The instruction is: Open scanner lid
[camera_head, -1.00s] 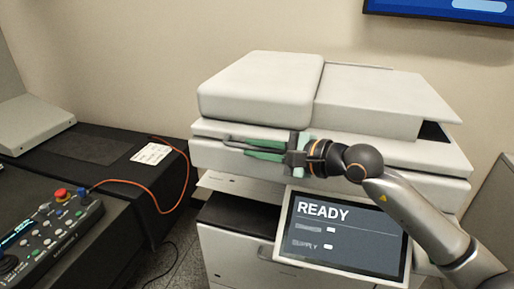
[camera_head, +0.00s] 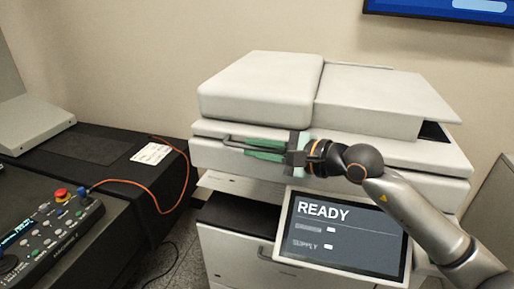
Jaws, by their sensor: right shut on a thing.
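The scanner lid (camera_head: 258,88) is the white, thick top part of the office copier. It lies down flat on the copier body (camera_head: 212,158). My right gripper (camera_head: 250,149) comes in from the right at the front of the copier, just below the lid's front edge. Its green fingers are shut on a dark grey bar handle (camera_head: 231,139) there, one finger above the bar and one below. The gripper hides the handle's right part. My left gripper is out of view.
The copier's screen (camera_head: 340,235) reads READY below my right arm. At left are a dark bench (camera_head: 100,140) with a paper label and orange cable, and a control box (camera_head: 50,235) with buttons. A wall display (camera_head: 440,12) hangs at top right.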

